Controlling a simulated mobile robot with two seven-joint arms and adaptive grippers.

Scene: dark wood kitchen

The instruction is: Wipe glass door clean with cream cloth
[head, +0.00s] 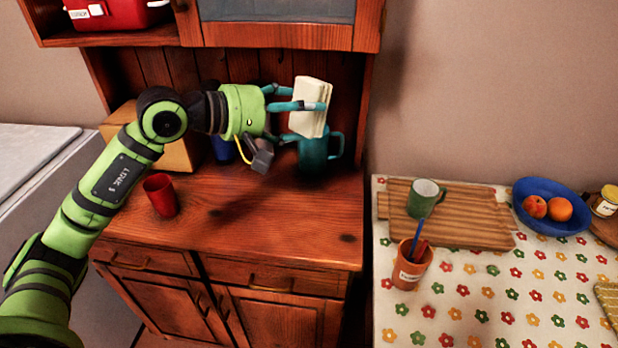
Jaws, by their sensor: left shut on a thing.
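My left gripper (297,106), at the end of the green arm, is shut on the cream cloth (311,107). The cloth looks like a folded, upright pad and is held above the wooden counter, in front of the hutch's back boards. The glass door (276,9) is the grey pane in a wooden frame at the top of the view. Only its lower part shows, above the gripper and cloth. The cloth is apart from the glass in the picture. My right gripper is not in view.
A teal mug (315,156) stands just below the cloth. A red cup (161,195) and a cardboard box (172,146) are on the counter (270,215). At right, a table holds a cutting board (465,222), green mug (424,198) and blue bowl (560,222).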

